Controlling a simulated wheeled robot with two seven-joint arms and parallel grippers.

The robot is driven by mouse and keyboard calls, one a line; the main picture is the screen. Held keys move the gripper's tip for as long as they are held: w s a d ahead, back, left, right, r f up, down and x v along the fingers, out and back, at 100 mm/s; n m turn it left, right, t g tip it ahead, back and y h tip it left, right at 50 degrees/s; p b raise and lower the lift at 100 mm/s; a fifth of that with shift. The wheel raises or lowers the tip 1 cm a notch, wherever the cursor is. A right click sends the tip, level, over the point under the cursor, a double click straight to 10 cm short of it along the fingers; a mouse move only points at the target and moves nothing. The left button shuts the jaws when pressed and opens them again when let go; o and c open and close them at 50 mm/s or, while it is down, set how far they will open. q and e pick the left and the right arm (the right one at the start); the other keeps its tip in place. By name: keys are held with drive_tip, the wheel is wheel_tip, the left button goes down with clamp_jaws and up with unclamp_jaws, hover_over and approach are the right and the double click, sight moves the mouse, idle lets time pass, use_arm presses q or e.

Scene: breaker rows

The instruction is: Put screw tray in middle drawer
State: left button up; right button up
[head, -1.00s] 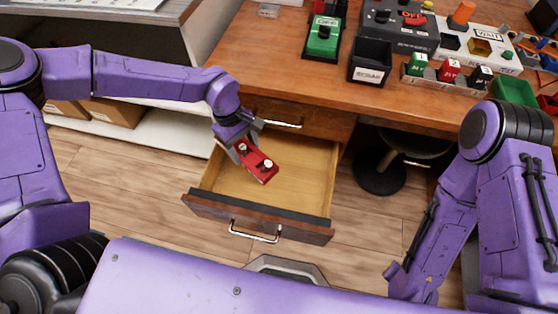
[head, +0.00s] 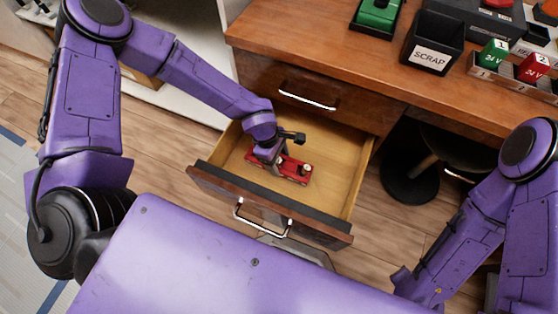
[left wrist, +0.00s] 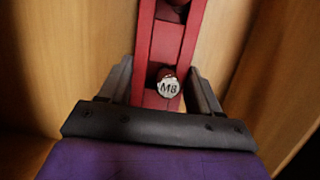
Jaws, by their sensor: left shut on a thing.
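The red screw tray (head: 292,171) is inside the open middle drawer (head: 335,187), low over or on its wooden floor; I cannot tell whether it touches. My left gripper (head: 270,158) reaches down into the drawer and is shut on the tray. In the left wrist view the tray (left wrist: 166,55) runs between the two fingers (left wrist: 168,90), with a round screw head marked M8 on it. The drawer's dark front (head: 265,203) has a metal handle. My right gripper is not in view; only its arm shows at the right.
A closed drawer (head: 310,92) with a metal handle sits above the open one. The wooden desktop (head: 300,40) holds a black SCRAP bin (head: 433,42), a green device (head: 378,14) and labelled blocks. A round black stool (head: 410,178) stands right of the drawer.

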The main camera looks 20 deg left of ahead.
use_arm(q)
drive_tip(key=shift+f, duration=0.55)
drive_tip(key=shift+r, duration=0.1)
drive_tip(key=o, duration=1.2)
drive_tip(key=p+v, duration=0.4)
drive_tip(key=v, duration=0.8)
drive_tip(key=shift+w, duration=0.1)
